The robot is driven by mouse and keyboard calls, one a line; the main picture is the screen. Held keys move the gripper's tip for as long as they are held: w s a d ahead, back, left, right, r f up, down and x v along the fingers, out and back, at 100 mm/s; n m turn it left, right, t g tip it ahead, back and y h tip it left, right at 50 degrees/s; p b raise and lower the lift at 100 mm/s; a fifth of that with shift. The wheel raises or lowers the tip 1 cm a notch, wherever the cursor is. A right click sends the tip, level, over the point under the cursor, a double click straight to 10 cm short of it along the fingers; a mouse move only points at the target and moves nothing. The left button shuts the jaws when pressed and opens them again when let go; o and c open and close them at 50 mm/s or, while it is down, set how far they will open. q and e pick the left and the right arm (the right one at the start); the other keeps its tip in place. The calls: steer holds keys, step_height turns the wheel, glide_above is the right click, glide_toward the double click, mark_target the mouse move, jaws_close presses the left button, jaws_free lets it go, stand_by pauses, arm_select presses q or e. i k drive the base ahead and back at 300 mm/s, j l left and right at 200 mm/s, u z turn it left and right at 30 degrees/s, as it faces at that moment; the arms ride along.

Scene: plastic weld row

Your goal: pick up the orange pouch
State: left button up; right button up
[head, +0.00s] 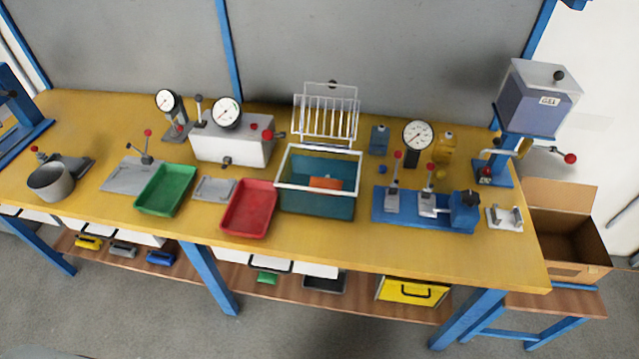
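The orange pouch (326,183) appears as a small orange patch inside the teal bin (315,204), which has a white rim and stands at the middle of the yellow workbench. The bin's walls hide part of the pouch, so its full shape cannot be told. Neither my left gripper nor my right gripper shows in the head view.
A red tray (249,207) and a green tray (165,190) lie left of the bin. An open cardboard box (565,240) stands beyond the bench's right end.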

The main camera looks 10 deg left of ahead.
mark_target(325, 182)
steer(key=j, duration=0.35)
steer(key=i+j, duration=0.15)
steer(key=j, duration=0.15)
steer(key=j+z, duration=0.25)
steer(key=z, duration=0.2)
steer(key=j+z, duration=0.55)
steer(key=z, duration=0.7)
